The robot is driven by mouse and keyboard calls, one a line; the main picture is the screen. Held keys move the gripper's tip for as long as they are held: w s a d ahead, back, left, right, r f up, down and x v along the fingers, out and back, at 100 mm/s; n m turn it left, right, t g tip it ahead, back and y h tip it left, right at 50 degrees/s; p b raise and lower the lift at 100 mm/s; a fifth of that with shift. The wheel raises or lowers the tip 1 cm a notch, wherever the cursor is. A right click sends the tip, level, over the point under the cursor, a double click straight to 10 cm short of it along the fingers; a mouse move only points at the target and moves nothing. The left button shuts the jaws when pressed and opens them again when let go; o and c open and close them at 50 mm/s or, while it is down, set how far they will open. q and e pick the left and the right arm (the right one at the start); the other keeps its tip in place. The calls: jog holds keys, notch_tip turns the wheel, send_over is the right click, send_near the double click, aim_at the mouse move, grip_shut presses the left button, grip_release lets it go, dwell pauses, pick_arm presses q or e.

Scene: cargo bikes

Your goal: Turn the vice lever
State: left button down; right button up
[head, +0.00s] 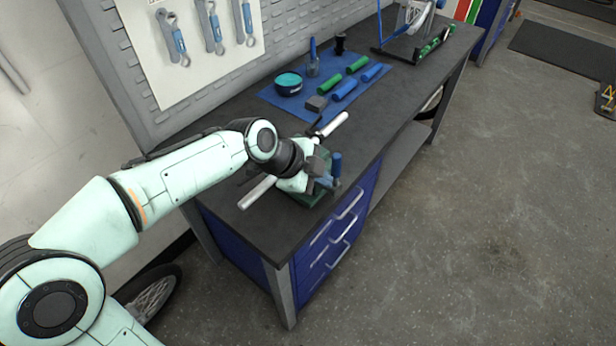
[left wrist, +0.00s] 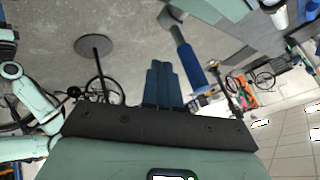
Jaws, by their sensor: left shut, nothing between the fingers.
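The green vice (head: 308,196) sits near the front edge of the dark workbench, largely hidden behind my left gripper. Its lever has a blue handle (head: 336,164) that stands up just right of my gripper. In the left wrist view the blue lever handle (left wrist: 190,64) is to the right of the fingers, on a grey stem. My left gripper (head: 326,181) is at the vice, its blue fingers close to the lever. In the left wrist view the fingers (left wrist: 161,68) are together, with nothing held, and appear beside the handle. Contact cannot be told. My right gripper is not in view.
A white bar (head: 257,192) runs across the bench behind my gripper. A blue mat (head: 270,95) farther back holds a teal-topped round container (head: 288,83) and green and blue cylinders. Wrenches hang on the wall panel. Blue drawers (head: 335,235) are below; open floor lies right.

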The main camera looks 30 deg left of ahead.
aim_at(334, 162)
pick_arm(q)
jog(key=shift+w+a+r, duration=0.1)
jog(key=shift+w+a, duration=0.1)
jog(key=shift+w, duration=0.95)
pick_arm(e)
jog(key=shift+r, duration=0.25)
pick_arm(q)
jog(key=w+g+p, duration=0.1)
jog(key=p, duration=0.1)
jog(key=w+r+p, duration=0.1)
jog(key=p, duration=0.2)
jog(key=shift+w+d+g, duration=0.1)
jog(key=shift+g, duration=0.3)
jog(key=shift+w+p, duration=0.15)
jog(key=shift+p, duration=0.15)
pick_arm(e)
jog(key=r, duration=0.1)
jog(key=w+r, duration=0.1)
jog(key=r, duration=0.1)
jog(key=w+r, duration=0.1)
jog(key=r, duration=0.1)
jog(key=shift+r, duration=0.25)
pick_arm(q)
jog(key=shift+d, duration=0.1)
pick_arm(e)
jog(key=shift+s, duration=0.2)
